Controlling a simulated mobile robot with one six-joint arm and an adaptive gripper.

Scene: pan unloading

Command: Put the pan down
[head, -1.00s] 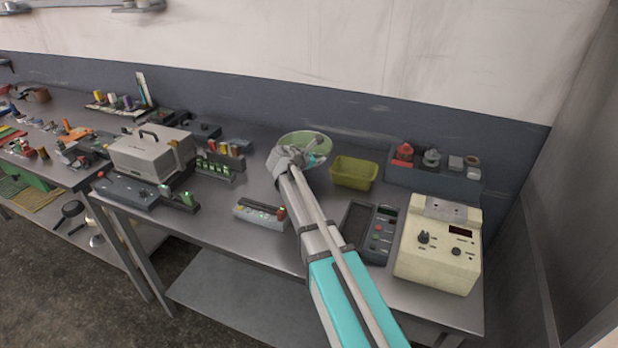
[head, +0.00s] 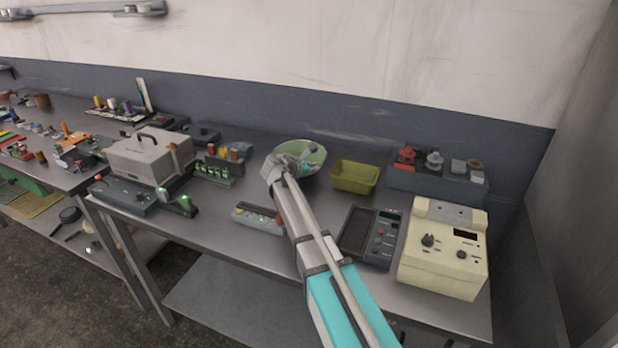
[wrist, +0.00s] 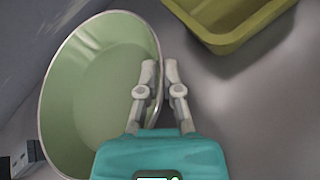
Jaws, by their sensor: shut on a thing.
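The pan (head: 312,153) is a round, pale green vessel with a light rim, at the back middle of the grey workbench (head: 215,220) in the head view. In the wrist view the pan (wrist: 95,90) is tilted, its open inside facing the camera. My gripper (wrist: 160,75) is shut on the pan's right rim, with one finger on each side of the wall. In the head view my gripper (head: 300,163) covers part of the pan. I cannot tell whether the pan's underside touches the bench.
A yellow-green bin (head: 354,177) stands just right of the pan, also at the wrist view's top (wrist: 228,25). A cream control box (head: 443,248) and dark meter (head: 370,236) stand front right. A grey case (head: 150,155) stands left.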

